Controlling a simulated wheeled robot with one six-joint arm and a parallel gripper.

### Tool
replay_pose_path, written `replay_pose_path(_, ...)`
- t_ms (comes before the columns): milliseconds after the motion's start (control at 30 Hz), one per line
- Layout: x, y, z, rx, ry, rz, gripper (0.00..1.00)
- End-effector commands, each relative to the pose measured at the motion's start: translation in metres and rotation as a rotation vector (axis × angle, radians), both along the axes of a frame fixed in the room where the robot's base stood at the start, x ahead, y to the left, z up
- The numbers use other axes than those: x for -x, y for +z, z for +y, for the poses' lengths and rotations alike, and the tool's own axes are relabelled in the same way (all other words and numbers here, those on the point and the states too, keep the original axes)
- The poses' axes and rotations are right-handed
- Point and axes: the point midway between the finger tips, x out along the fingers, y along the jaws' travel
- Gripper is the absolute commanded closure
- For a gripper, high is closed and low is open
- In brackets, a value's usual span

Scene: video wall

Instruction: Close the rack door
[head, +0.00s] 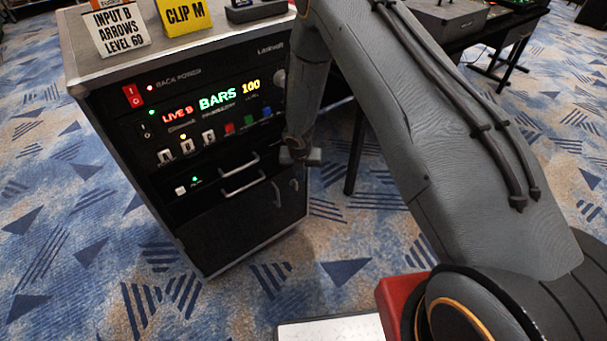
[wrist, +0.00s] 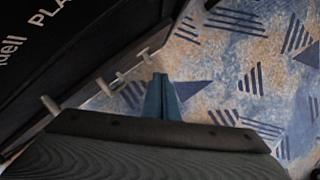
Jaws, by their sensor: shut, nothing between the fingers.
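The rack (head: 190,140) is a black cabinet with a grey top and metal edging, left of centre in the head view. Its dark lower door (head: 230,222) has an upright handle (head: 276,194) near its right edge. I cannot tell whether the door is flush or slightly ajar. My gripper (head: 301,158) is at the rack's right front edge, at about the height of the drawer handles; its contact with the rack is unclear. In the wrist view, the gripper's fingers (wrist: 161,97) are together and empty, pointing toward the carpet, with the rack's dark front to the left.
Two drawer handles (head: 240,164) stick out above the door. Lit controls (head: 215,105) fill the upper front. Cards (head: 120,28) stand on the rack top. A dark desk (head: 480,25) stands behind to the right. Patterned carpet (head: 90,220) is open in front and left.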

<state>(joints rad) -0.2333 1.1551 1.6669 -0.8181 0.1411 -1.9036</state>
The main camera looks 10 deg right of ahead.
Motion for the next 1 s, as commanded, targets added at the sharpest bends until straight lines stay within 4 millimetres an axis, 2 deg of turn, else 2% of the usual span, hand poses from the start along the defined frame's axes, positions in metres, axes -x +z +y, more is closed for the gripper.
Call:
replay_pose_path(467, 0.000, 0.000, -0.005, 0.000, -0.006, 0.000, 1.00)
replay_pose_path(1000, 0.023, -0.003, -0.019, 0.001, 0.003, 0.000, 1.00)
